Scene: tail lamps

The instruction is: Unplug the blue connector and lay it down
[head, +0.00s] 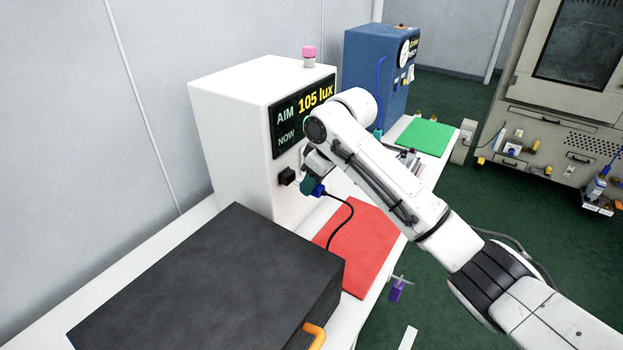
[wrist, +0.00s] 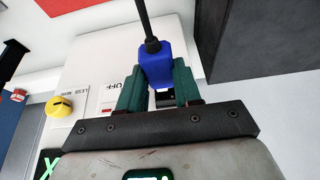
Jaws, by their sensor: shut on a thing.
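The blue connector (wrist: 154,62) is between the two teal fingers of my gripper (wrist: 158,72), which is shut on it. A black cable (wrist: 147,20) runs from its end. In the head view the blue connector (head: 318,190) shows at my gripper (head: 310,185), in front of the white machine (head: 235,130), and its cable curves down over the red mat (head: 362,240). A black socket (head: 287,176) sits on the machine's face just left of my gripper. I cannot tell whether the connector is still seated in a socket.
A large dark box (head: 215,285) with an orange handle (head: 315,335) stands at the front left. A blue machine (head: 365,70) and a green mat (head: 427,135) are farther along the bench. A yellow knob (wrist: 60,106) is left of my gripper in the wrist view. The red mat has bare room.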

